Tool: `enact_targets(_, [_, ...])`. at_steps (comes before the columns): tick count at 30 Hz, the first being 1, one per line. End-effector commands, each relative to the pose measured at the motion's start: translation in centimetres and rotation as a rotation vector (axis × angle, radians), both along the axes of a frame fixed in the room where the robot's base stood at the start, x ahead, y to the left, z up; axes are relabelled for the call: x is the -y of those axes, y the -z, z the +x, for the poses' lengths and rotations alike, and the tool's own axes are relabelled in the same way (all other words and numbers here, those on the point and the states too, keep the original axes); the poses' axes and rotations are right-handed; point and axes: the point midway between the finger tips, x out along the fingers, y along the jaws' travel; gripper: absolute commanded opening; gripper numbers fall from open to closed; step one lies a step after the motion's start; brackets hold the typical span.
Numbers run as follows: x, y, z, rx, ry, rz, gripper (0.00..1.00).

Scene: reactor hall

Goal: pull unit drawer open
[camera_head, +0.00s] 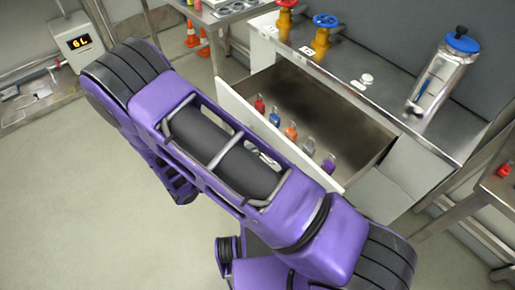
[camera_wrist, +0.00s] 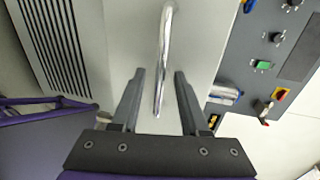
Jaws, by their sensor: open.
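The unit drawer (camera_head: 345,128) stands pulled out of the grey unit in the head view, with its white front panel facing my arm. Several coloured padlocks (camera_head: 291,131) are in a row inside it, near the front. In the wrist view, the drawer's pale front (camera_wrist: 130,40) carries a shiny metal bar handle (camera_wrist: 164,50). My gripper (camera_wrist: 159,74) is open, with one finger on each side of the handle; the handle's end lies between them. I cannot tell whether either finger touches it. In the head view, my purple arm covers the gripper and the handle.
The unit's top bears red and blue valve wheels (camera_head: 326,20) and a clear canister with a blue lid (camera_head: 442,75). A metal table (camera_head: 495,190) stands at the right. Orange cones (camera_head: 192,33) stand at the back.

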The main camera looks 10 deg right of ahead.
Motion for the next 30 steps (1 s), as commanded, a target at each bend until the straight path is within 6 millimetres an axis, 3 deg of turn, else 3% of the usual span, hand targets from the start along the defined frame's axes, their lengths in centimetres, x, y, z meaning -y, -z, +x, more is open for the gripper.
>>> enact_targets(18, [-11.3, -2.7, -7.5, -0.001, -0.002, 0.002, 0.45])
enact_targets(24, [-13.0, -3.2, -8.6, 0.0, -0.001, 0.001, 0.45])
enact_targets(30, [-13.3, -3.3, -8.9, -0.001, 0.0, -0.001, 0.45])
